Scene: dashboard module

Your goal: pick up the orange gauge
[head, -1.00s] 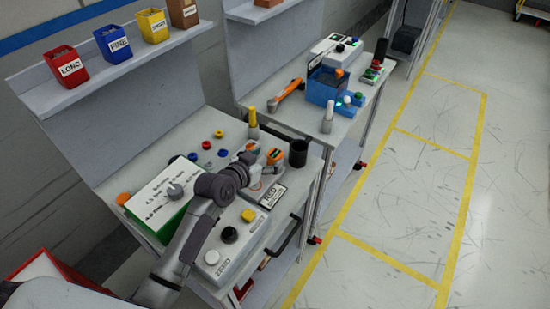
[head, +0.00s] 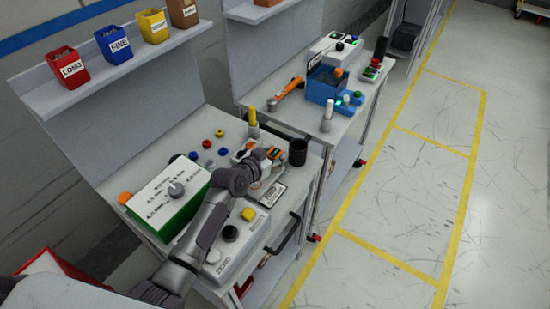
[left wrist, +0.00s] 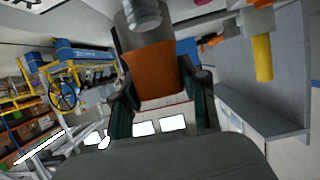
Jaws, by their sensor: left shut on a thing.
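The orange gauge (left wrist: 153,75) is between the two fingers of my left gripper (left wrist: 160,92) in the left wrist view, with a grey cylindrical part at one end. The gripper is shut on it. In the head view my left gripper (head: 262,157) is over the right part of the near workbench, beside the black cup. A small orange patch shows at its fingers, but the arm and fingers hide most of the gauge there. I cannot tell how far it is from the bench top. My right gripper is not in view.
A black cup (head: 298,152) stands just right of the gripper. A labelled plate (head: 272,194) and a grey box with buttons (head: 236,240) lie nearer. A green-and-white box (head: 166,199) is at left. A yellow-topped post (head: 253,118) stands behind.

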